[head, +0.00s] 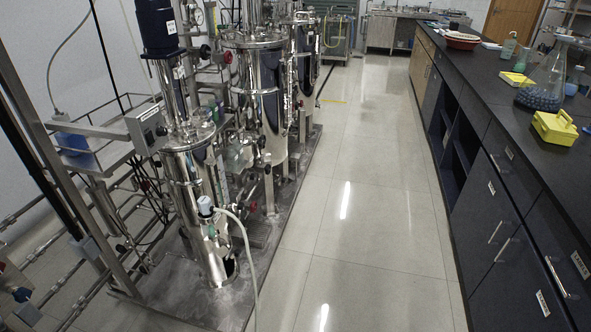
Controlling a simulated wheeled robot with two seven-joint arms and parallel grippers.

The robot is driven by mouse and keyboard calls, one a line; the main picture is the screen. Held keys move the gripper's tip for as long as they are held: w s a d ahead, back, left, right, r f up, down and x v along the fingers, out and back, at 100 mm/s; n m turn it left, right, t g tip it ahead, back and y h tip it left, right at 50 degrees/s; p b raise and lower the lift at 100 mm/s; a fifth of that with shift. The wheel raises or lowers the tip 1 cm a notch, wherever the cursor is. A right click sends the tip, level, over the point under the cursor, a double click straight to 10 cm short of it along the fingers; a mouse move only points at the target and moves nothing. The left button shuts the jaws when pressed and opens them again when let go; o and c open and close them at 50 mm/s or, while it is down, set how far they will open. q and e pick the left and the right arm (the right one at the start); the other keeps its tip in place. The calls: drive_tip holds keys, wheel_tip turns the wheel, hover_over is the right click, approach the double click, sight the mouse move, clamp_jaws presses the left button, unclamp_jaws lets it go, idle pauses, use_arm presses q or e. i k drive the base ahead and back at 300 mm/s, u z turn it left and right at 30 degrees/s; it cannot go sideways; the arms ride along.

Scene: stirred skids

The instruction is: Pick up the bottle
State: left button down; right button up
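No object is plainly identifiable as the task's bottle. On the dark counter at the right stands a small pale green container with a light top (508,45), which may be a bottle. Close to it is another green container (522,59). A large clear conical flask (546,78) with dark contents stands nearer on the same counter. Neither of my grippers shows in the head view.
Steel tanks (198,190) with pipes and hoses stand on a metal skid (225,305) at the left. A yellow box (554,127) and a red-brown bowl (462,40) sit on the counter (480,70). The tiled aisle (370,210) between is clear.

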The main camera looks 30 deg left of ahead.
sight(231, 156)
drive_tip(key=z, duration=0.2)
drive_tip(key=i, duration=0.9)
drive_tip(key=u, duration=0.6)
drive_tip(key=i, duration=1.7)
drive_tip(key=u, duration=1.85)
drive_tip(key=i, duration=0.65)
drive_tip(key=u, duration=0.55)
